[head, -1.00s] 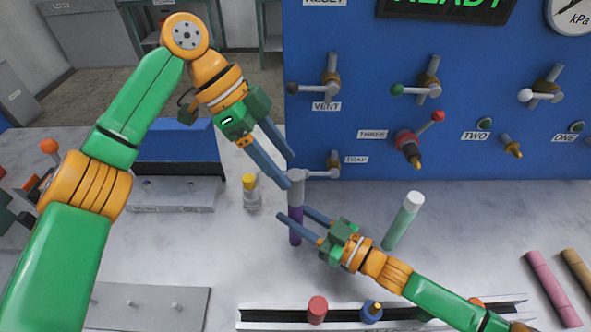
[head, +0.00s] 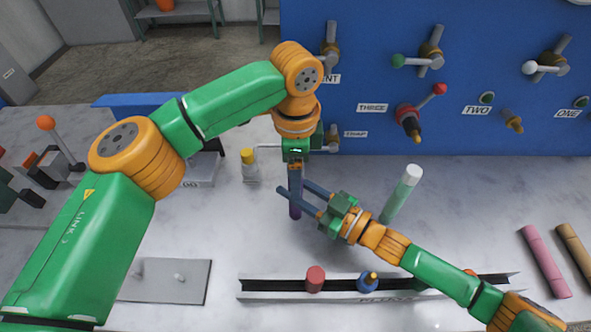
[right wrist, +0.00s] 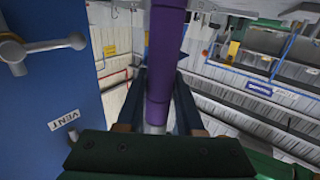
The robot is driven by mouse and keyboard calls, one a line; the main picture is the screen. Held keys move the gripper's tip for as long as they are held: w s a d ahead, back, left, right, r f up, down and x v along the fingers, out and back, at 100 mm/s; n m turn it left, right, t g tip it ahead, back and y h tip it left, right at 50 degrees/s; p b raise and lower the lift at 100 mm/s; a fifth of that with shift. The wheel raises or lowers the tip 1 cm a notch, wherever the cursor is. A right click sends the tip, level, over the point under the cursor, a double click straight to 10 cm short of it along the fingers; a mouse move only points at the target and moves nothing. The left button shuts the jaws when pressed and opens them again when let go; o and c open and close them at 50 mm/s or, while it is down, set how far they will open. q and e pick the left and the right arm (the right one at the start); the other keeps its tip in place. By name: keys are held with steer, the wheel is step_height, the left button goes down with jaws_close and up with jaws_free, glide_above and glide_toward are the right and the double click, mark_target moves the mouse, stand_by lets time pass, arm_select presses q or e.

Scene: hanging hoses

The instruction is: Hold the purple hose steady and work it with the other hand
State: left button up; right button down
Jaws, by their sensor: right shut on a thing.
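The purple hose (head: 295,209) hangs upright in front of the blue panel, below the tap. My right gripper (head: 294,188) comes in from the lower right and is shut on the hose, one finger on each side of it. In the right wrist view the hose (right wrist: 164,50) runs between the two fingers. My left gripper (head: 295,168) points down from above, over the top of the hose, close above my right fingers. Its fingers are seen nearly end-on, so their gap and any contact with the hose's upper end are hidden.
The blue panel (head: 455,100) with valves and levers stands behind. A green tube with a white cap (head: 402,192) stands right of my right gripper. A yellow-capped bottle (head: 249,165) is to the left. A rail (head: 330,291) holding red and blue pieces lies in front.

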arm_select(q)
steer(key=shift+f, duration=0.1)
jaws_close()
steer(key=shift+r, duration=0.7)
arm_select(e)
steer(key=shift+f, duration=0.2)
arm_select(q)
steer(key=shift+r, duration=0.1)
steer(key=shift+r, duration=2.45)
arm_select(e)
steer(key=shift+r, duration=0.15)
